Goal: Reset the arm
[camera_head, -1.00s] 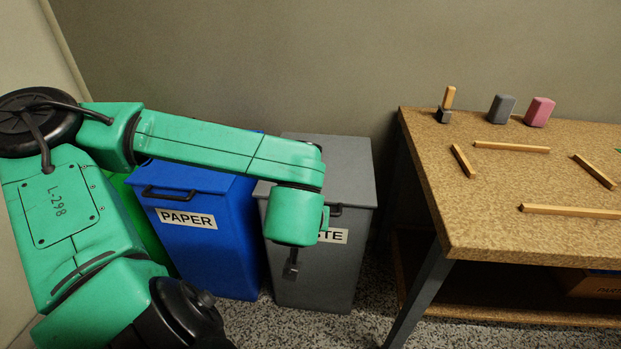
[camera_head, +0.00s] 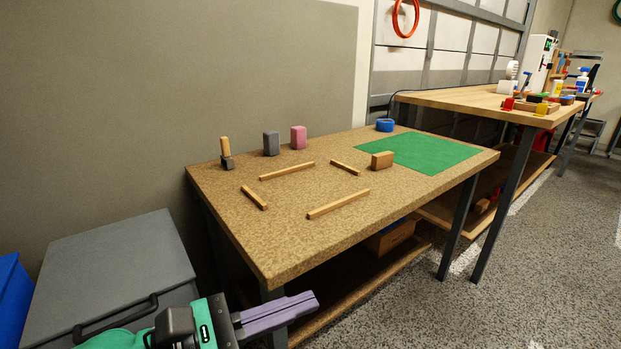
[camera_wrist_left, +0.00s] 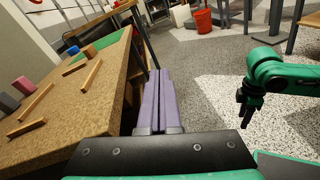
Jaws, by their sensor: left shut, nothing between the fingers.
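My left gripper (camera_head: 278,313) shows at the bottom of the head view, beside the near left end of the cork-topped table (camera_head: 262,238). Its purple fingers lie together with nothing between them. In the left wrist view the shut fingers (camera_wrist_left: 158,102) point forward along the table's side, over the floor. Another green arm of mine (camera_wrist_left: 282,76) shows at the right of that view. Its dark gripper (camera_wrist_left: 248,107) hangs down over the floor, too small to tell whether it is open.
Several wooden sticks, a grey block (camera_head: 271,144), a pink block (camera_head: 298,137) and a green mat (camera_head: 425,153) lie on the table. A grey bin (camera_head: 112,270) stands at the left. A red bucket (camera_wrist_left: 203,21) stands on the floor, which is open at right.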

